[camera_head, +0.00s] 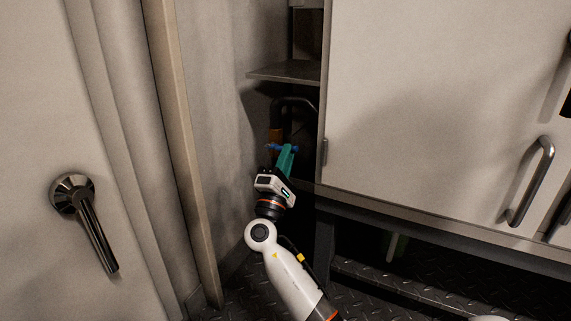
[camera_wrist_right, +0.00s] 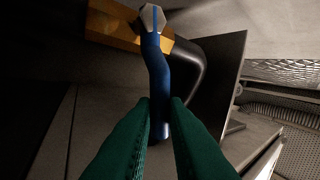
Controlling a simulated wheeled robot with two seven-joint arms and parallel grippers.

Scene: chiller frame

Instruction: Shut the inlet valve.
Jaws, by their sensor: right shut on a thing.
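The inlet valve has a blue lever handle (camera_wrist_right: 156,68) fixed by a pale hex nut (camera_wrist_right: 151,17) to a brass-coloured body (camera_wrist_right: 112,32). In the head view the blue handle (camera_head: 272,147) shows as a small piece in the recess beside the cabinet, below the brass body (camera_head: 275,134). My right gripper (camera_head: 287,151) reaches into this recess. In the right wrist view its green fingers (camera_wrist_right: 161,106) stand on both sides of the handle's lower part and are shut on it. The handle's tip shows between the fingers. My left gripper is not in view.
A black bent pipe (camera_head: 293,102) rises behind the valve. A metal shelf (camera_head: 285,72) lies above it. The white cabinet (camera_head: 430,90) with a bar handle (camera_head: 530,182) closes the right side. A white door with a dark lever (camera_head: 92,222) stands at left.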

